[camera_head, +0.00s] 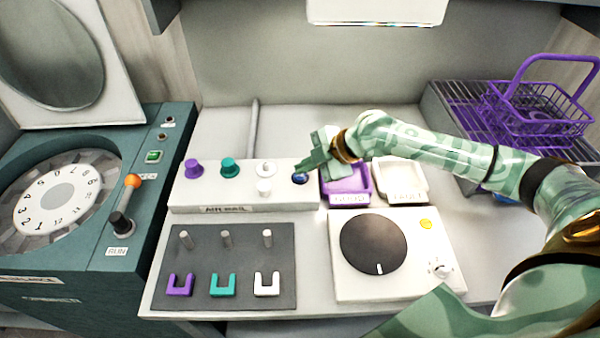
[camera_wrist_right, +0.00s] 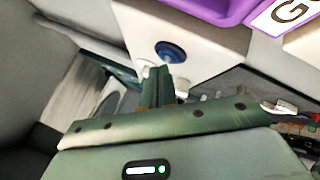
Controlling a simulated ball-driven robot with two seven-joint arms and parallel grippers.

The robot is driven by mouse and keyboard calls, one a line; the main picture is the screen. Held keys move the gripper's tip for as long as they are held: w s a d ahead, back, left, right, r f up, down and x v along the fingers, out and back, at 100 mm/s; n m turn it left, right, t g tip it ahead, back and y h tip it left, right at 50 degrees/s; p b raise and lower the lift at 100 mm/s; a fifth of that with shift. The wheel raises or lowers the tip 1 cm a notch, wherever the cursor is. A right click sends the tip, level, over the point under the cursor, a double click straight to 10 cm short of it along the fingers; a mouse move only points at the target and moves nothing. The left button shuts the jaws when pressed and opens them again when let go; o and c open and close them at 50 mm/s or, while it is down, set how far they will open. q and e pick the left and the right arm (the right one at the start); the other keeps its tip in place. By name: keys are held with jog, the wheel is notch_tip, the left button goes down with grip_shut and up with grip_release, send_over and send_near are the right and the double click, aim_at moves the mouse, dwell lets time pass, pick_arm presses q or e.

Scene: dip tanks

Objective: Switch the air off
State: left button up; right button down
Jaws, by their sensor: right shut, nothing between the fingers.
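The white air rail (camera_head: 240,195) stands at the back of the bench, with a label on its front that seems to read AIR RAIL. A round blue button (camera_head: 300,178) sits at its right end; it also shows in the right wrist view (camera_wrist_right: 171,52). My right gripper (camera_head: 304,166) is shut and empty, its fingertips just beside the blue button. In the right wrist view the fingertips (camera_wrist_right: 155,73) point at the button's near edge; I cannot tell whether they touch. My left gripper is out of view.
Purple (camera_head: 193,167), teal (camera_head: 228,166) and white (camera_head: 265,168) knobs stand on the rail. Purple (camera_head: 347,199) and white (camera_head: 424,193) trays lie right of it. A dark peg plate (camera_head: 207,258) and white dial unit (camera_head: 334,286) lie in front. A purple basket (camera_head: 540,121) stands right.

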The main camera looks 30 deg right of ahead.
aim_at(305, 176)
notch_tip(305, 176, up, 6)
jog(key=p, duration=0.5)
jog(key=shift+r, duration=0.1)
